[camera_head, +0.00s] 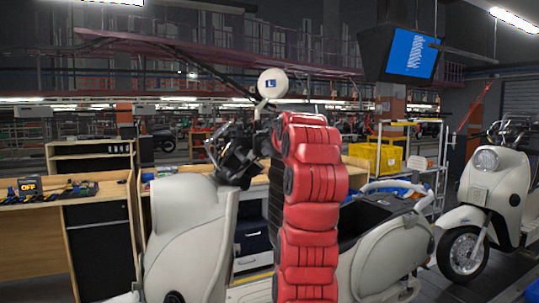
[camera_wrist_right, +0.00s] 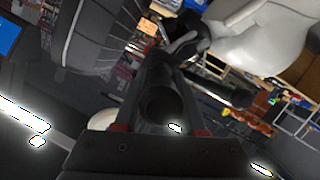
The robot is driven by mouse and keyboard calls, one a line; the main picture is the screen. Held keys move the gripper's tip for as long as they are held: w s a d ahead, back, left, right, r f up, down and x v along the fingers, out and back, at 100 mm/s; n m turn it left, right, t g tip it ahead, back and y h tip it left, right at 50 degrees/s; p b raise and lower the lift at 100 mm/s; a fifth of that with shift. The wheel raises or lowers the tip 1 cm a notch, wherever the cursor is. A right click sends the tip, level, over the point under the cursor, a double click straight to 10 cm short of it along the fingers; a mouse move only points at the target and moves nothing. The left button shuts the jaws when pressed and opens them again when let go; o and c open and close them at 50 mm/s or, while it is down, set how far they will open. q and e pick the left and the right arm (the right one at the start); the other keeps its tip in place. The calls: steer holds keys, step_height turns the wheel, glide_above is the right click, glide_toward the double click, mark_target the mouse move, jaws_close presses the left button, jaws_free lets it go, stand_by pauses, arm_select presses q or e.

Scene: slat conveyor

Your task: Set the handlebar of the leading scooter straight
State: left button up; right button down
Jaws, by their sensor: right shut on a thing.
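The near scooter stands in the middle of the head view, with a pale front shield (camera_head: 190,235) and a dark handlebar (camera_head: 232,150) above it. The handlebar looks turned rather than square to the body, but its exact angle is hard to tell. In the right wrist view my right gripper (camera_wrist_right: 162,105) is shut on a dark part of the handlebar; the pale shield (camera_wrist_right: 262,42) shows beyond. My left gripper is out of view.
A second pale scooter (camera_head: 490,190) stands behind at the right. A wooden workbench (camera_head: 75,200) with small items is at the left. A yellow crate (camera_head: 378,157) sits on a rack, and a screen (camera_head: 412,53) hangs above.

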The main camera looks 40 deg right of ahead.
steer(key=shift+s+d+f+b, duration=0.2)
steer(key=shift+d+f+b, duration=0.25)
steer(key=shift+d, duration=0.1)
steer(key=shift+r, duration=0.1)
steer(key=d+b, duration=0.1)
steer(key=s+d+f+n+t+y+b, duration=0.1)
steer(key=b, duration=0.1)
steer(key=shift+d+f, duration=0.2)
steer(key=shift+f, duration=0.05)
steer(key=c, duration=0.9)
jaws_free()
steer(key=shift+d+y, duration=0.1)
steer(key=shift+y, duration=0.2)
steer(key=shift+c, duration=0.2)
steer(key=o, duration=0.5)
steer(key=shift+w+d, duration=0.1)
steer(key=shift+w, duration=0.05)
steer(key=shift+o, duration=0.2)
steer(key=shift+r, duration=0.1)
